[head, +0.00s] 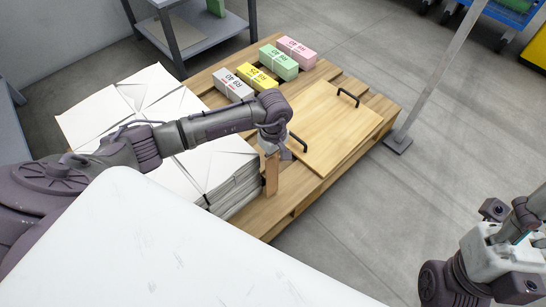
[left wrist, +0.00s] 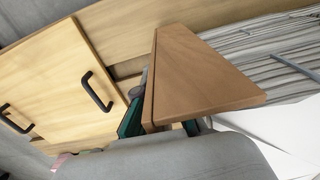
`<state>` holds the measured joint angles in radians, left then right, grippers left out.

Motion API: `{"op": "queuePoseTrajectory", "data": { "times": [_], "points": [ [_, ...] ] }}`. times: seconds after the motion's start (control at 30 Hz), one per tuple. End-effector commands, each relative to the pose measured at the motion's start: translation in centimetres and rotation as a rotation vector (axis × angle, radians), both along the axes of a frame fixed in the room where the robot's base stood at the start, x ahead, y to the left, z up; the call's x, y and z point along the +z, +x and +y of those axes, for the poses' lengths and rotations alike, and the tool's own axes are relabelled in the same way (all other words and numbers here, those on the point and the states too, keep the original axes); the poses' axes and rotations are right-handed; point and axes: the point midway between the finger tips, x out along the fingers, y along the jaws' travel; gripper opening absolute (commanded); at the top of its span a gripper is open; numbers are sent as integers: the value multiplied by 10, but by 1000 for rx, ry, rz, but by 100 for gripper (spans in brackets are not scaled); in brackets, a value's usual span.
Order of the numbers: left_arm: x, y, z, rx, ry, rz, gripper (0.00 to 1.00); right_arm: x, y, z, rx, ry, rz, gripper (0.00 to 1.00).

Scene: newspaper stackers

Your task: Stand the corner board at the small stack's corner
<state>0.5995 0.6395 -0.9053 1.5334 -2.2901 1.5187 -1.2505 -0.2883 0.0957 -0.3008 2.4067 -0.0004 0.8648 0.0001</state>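The corner board (head: 271,174) is a brown, upright angled strip beside the near right corner of the small stack (head: 232,190), a pile of white folded papers. In the left wrist view, the corner board (left wrist: 200,75) fills the middle, with the grey paper edges (left wrist: 265,45) close beside it. I cannot tell whether it touches them or whether its foot meets the pallet. My left gripper (head: 271,150) is shut on the board's top. Its dark teal finger (left wrist: 133,117) shows at the board's side. Parts of my right arm show at lower right, but no right fingertips are visible.
The wooden pallet (head: 300,193) carries a flat light panel (head: 335,125) with black handles right of the board. Pink, green, yellow and white boxes stand at the back. A grey post (head: 430,85) rises right of the pallet. A grey table (head: 205,42) stands behind.

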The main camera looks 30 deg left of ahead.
Motion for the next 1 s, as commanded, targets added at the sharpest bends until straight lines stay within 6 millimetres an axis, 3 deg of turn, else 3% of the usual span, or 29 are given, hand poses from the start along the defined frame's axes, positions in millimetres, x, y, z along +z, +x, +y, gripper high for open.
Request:
{"op": "queuePoseTrajectory", "data": {
  "times": [0.77, 0.9, 0.97, 1.0],
  "points": [
    [-13, 0, 0, 0, 0, 0, 0, 3, 3, 1, -2, 0, -30, 40],
    [-12, 0, 0, 0, 0, 0, 26, 6, 3, 0, -3, 2, -34, 40],
    [-12, 0, 0, 0, 0, 0, 35, 6, 3, 0, -3, 2, -35, 40],
    [-12, 0, 0, 0, 0, 0, 35, 6, 3, 0, -3, 2, -35, 40]
  ]
}}
